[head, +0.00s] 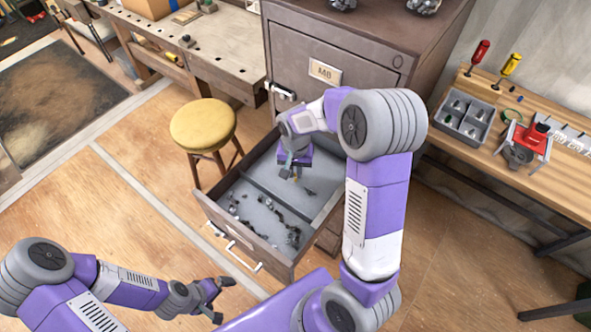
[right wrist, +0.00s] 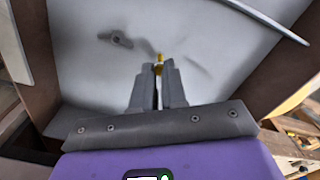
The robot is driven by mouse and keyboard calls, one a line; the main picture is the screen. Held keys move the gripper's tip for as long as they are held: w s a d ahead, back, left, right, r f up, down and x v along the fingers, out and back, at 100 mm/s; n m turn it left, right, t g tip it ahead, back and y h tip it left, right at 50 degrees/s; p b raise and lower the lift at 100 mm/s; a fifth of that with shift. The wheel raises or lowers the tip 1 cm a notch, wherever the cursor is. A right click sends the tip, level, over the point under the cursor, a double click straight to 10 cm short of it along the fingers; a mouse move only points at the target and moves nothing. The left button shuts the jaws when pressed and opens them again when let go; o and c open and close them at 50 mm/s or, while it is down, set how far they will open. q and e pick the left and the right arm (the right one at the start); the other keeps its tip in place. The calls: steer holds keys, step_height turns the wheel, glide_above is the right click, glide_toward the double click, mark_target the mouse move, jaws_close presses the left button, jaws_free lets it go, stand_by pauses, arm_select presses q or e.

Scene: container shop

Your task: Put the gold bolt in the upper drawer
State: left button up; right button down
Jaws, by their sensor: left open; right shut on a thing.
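The gold bolt (right wrist: 159,62) shows in the right wrist view, held between the fingertips of my right gripper (right wrist: 158,72). In the head view my right gripper (head: 289,172) points down into the open drawer (head: 283,264) of the grey-brown cabinet (head: 375,45). It is over the drawer's rear section, behind the divider. The right wrist view shows the pale drawer floor behind the bolt; I cannot tell how high the bolt is above it. My left gripper (head: 214,294) is open and empty, low in front of the drawer and apart from it.
Several dark fasteners (head: 290,237) lie in the drawer's front section. A small dark piece (right wrist: 117,40) lies on the floor of the section under my right gripper. A yellow stool (head: 203,124) stands left of the drawer. A workbench (head: 545,170) with a grey bin (head: 465,121) is at right.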

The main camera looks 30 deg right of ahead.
mark_target(295, 175)
steer(key=c, duration=1.6)
jaws_free()
steer(key=shift+f, duration=0.15)
steer(key=o, duration=0.4)
steer(key=shift+o, duration=0.2)
steer(key=shift+r, duration=0.25)
step_height(295, 175, up, 12)
steer(key=p, duration=0.2)
